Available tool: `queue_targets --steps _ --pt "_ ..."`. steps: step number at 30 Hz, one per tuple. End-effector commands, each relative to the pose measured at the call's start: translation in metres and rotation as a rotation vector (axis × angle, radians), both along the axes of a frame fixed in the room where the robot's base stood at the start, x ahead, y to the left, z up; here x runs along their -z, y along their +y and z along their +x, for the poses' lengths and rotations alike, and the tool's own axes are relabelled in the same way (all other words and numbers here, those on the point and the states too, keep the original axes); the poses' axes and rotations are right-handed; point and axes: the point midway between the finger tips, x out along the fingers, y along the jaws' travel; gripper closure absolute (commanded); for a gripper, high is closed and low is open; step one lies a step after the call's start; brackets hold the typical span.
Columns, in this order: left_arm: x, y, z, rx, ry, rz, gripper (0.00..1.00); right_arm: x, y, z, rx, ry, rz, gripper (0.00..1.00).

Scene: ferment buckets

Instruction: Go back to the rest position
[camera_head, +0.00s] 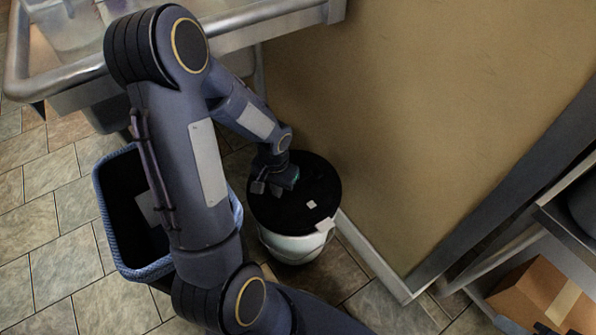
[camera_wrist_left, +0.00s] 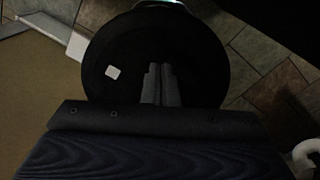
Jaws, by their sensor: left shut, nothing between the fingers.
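My left gripper (camera_head: 268,188) is over the black round top of a white bucket (camera_head: 290,246) in the head view. In the left wrist view its two fingers (camera_wrist_left: 160,72) lie side by side, shut with nothing between them. The bucket's black top (camera_wrist_left: 205,50) fills the middle of that view beyond the fingers, with a small white square (camera_wrist_left: 112,72) on it. I cannot tell whether the fingertips touch the top. My left forearm hides part of the scene. My right gripper is not in view.
A blue-rimmed dark bin (camera_head: 122,250) stands left of the bucket, partly behind my arm. A metal sink or counter (camera_head: 270,22) is at the upper left. A tan wall (camera_head: 430,110) is close behind the bucket. A shelf with a cardboard box (camera_head: 540,295) is at the lower right.

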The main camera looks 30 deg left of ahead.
Motion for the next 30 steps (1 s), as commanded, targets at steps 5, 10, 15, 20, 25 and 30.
queue_targets --steps 5,10,15,20,25,30 --pt "0.0 0.0 0.0 0.0 -0.001 0.0 1.0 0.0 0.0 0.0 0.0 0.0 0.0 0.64" --pt "-0.015 -0.003 0.0 -0.009 -0.025 -0.006 1.0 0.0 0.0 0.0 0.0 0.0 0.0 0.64" --pt "-0.073 -0.019 -0.011 -0.047 -0.125 -0.049 1.0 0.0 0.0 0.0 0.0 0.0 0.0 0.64" --pt "-0.133 -0.047 -0.039 -0.068 -0.245 -0.129 1.0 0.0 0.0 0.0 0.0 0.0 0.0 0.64" --pt "-0.17 -0.075 -0.07 -0.061 -0.348 -0.209 1.0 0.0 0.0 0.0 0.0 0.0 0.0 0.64" --pt "-0.189 -0.095 -0.094 -0.044 -0.423 -0.271 1.0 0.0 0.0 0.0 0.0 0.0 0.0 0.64"
